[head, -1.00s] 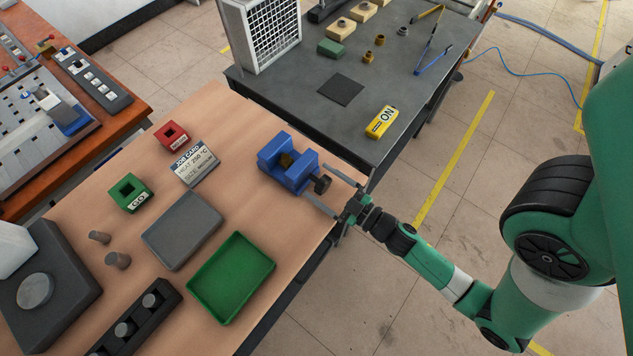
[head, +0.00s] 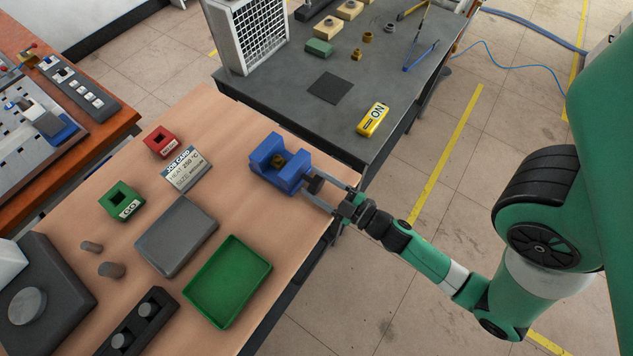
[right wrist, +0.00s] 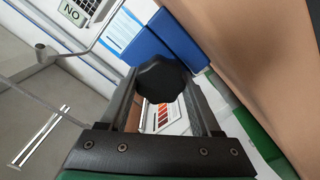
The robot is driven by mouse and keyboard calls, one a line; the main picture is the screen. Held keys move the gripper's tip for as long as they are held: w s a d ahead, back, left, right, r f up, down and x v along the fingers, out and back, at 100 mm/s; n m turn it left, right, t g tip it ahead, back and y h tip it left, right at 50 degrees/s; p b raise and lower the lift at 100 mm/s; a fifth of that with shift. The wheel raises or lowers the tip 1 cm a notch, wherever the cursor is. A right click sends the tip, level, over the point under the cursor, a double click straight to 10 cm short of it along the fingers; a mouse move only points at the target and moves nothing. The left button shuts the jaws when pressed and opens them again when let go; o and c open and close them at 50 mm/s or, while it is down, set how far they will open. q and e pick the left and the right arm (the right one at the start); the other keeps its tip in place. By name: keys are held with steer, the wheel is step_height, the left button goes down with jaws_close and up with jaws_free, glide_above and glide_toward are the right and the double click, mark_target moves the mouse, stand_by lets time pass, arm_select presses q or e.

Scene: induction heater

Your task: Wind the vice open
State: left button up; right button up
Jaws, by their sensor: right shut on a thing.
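The blue vice (head: 280,165) stands near the right edge of the wooden table, with a small brass-coloured part (head: 277,159) between its jaws. Its dark handle knob (head: 315,183) faces my right arm. My right gripper (head: 327,190) reaches in from the right and is shut on the knob. In the right wrist view the black lobed knob (right wrist: 161,80) sits between the two fingers, with the blue vice body (right wrist: 160,42) behind it. My left gripper is not in view.
A green tray (head: 228,282), a grey plate (head: 176,236), a job card (head: 186,169), and red (head: 161,142) and green (head: 121,202) blocks lie on the table. A dark bench with a yellow ON box (head: 373,120) stands behind.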

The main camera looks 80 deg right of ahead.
steer(key=shift+n, duration=1.1)
steer(key=o, duration=1.3)
steer(key=shift+o, duration=0.2)
